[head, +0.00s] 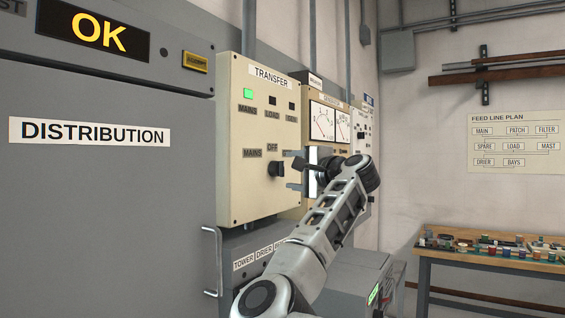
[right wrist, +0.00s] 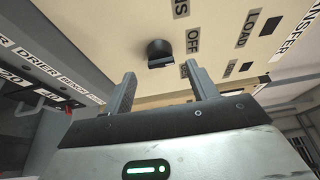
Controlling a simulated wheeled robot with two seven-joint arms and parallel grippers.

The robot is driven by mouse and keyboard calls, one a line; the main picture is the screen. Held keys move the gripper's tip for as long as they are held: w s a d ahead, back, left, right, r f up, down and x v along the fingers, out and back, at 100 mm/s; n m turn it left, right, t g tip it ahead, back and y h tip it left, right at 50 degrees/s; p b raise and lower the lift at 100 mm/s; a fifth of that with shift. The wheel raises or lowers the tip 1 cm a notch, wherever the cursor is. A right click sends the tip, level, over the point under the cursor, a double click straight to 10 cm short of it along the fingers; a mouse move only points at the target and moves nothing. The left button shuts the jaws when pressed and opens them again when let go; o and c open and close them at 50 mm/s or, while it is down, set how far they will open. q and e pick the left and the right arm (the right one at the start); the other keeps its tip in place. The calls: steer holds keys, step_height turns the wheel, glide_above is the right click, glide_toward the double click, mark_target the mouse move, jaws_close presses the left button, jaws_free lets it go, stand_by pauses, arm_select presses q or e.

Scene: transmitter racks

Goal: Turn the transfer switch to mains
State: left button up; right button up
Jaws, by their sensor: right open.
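The transfer switch is a black knob (head: 276,170) on the beige TRANSFER panel (head: 240,202). The labels MAINS (head: 252,153) and OFF (head: 272,147) are beside and above it; the right side of the dial is partly hidden by my gripper. I cannot tell for sure which label the knob points at. My right gripper (head: 291,175) is just right of the knob, empty, its fingers toward the panel. In the right wrist view, its two open fingers (right wrist: 160,70) stand apart with the knob (right wrist: 159,52) ahead between them, not gripped. My left gripper is not in view.
A green lamp (head: 248,94) is lit above the panel's upper MAINS label. A grey DISTRIBUTION cabinet (head: 100,200) with a handle (head: 212,262) stands at left. Meter panels (head: 323,122) continue behind my arm. A workbench (head: 480,262) with small parts is at right.

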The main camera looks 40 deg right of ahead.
mark_target(279, 169)
steer(key=shift+w+d+p, duration=0.15)
steer(key=shift+w+p, duration=0.25)
steer(key=shift+w, duration=0.95)
steer(key=shift+w+d+p, duration=0.15)
steer(key=shift+w+p, duration=0.25)
steer(key=shift+w, duration=0.9)
steer(key=c, duration=1)
